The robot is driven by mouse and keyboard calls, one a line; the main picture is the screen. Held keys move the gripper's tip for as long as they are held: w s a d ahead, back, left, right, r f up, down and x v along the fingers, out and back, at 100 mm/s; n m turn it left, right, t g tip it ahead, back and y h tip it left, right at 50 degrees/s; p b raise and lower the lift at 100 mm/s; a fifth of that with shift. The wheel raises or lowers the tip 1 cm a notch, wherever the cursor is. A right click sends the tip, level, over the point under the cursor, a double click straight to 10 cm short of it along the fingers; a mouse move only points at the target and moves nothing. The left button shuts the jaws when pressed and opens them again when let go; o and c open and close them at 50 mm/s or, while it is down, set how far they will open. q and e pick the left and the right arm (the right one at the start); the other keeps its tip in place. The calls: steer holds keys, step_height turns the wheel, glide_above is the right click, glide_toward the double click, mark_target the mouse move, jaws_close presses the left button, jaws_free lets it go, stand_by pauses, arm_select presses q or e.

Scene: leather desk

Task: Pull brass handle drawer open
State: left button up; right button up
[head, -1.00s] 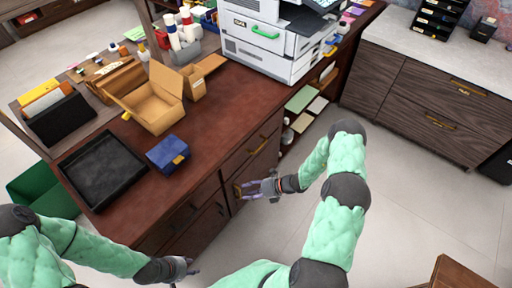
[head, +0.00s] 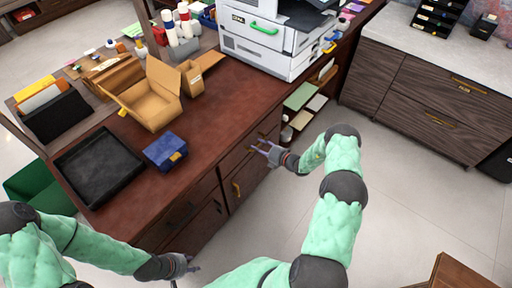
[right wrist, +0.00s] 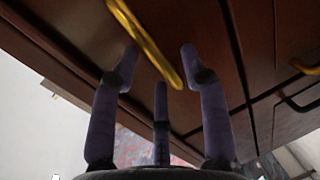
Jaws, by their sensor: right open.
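The brass handle (right wrist: 148,42) runs diagonally across the right wrist view on a dark wooden front. In the head view my right gripper (head: 260,146) covers much of this spot on the upper drawer front (head: 236,157) of the red-brown desk. The drawer looks shut, flush with the desk. My right gripper (right wrist: 160,65) is open, its fingers pointing at the front, with the handle showing between the fingertips. I cannot tell whether they touch it. My left gripper (head: 183,268) hangs low by the desk's left end; its jaw state is unclear.
Another brass handle (head: 236,189) sits on the door below. On the desk top are a black tray (head: 97,170), a blue box (head: 165,152), a cardboard box (head: 152,97) and a printer (head: 262,45). Open shelves (head: 300,105) lie right of the drawer.

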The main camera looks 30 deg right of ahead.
steer(key=shift+x, duration=1.15)
jaws_close()
steer(key=shift+s, duration=0.15)
steer(key=f+p+v, duration=0.1)
steer(key=f+v, duration=0.1)
steer(key=v, duration=1.1)
steer(key=s+f+p+v, duration=0.1)
steer(key=f+v, duration=0.2)
steer(key=v, duration=1)
steer(key=shift+s+d+f, duration=0.15)
steer(key=shift+s+d, duration=0.05)
steer(key=shift+d, duration=0.1)
